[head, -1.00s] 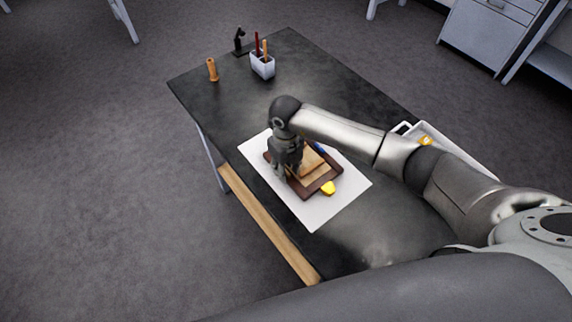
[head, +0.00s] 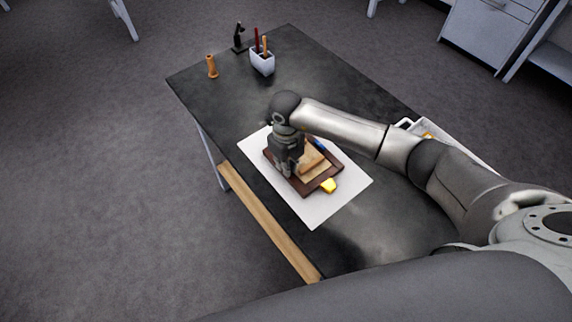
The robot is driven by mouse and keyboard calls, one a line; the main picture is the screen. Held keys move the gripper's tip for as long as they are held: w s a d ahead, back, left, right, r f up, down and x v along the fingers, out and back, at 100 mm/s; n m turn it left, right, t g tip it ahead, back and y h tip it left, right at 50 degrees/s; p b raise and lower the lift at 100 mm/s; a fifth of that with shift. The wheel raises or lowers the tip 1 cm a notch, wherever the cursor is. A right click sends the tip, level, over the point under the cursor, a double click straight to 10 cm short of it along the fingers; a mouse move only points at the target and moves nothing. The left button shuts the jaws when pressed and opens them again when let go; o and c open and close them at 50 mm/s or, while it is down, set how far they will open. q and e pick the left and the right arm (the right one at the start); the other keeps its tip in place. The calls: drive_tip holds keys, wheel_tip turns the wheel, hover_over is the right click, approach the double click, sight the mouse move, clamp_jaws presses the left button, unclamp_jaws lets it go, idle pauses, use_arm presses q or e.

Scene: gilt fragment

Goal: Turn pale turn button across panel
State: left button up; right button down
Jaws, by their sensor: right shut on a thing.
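A dark brown frame (head: 307,191) with a light wooden panel (head: 314,171) in it lies on a white sheet (head: 322,213) on the dark table. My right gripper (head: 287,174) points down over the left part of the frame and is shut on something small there. The gripper hides what it holds, and I cannot make out the pale turn button. My left gripper is not in view.
A yellow piece (head: 328,186) sits at the frame's near edge and a blue piece (head: 318,145) at its far side. A pen cup (head: 262,65), an orange-brown cylinder (head: 211,67) and a small black stand (head: 238,40) are at the back. A white tray (head: 463,157) lies at right, partly behind my arm.

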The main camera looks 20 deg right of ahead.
drive_tip(key=n+b, duration=0.4)
drive_tip(key=b, duration=0.2)
drive_tip(key=n+b, duration=0.5)
drive_tip(key=b, duration=0.1)
drive_tip(key=n+b, duration=0.4)
drive_tip(key=b, duration=0.2)
drive_tip(key=shift+w+d+f+n, duration=0.2)
drive_tip(key=shift+f+n, duration=0.1)
drive_tip(key=shift+n, duration=0.1)
drive_tip(key=shift+r+n+b, duration=0.25)
drive_tip(key=shift+n+b, duration=1.15)
drive_tip(key=c, duration=1.6)
unclamp_jaws()
drive_tip(key=shift+o, duration=0.2)
wheel_tip(320, 180, up, 12)
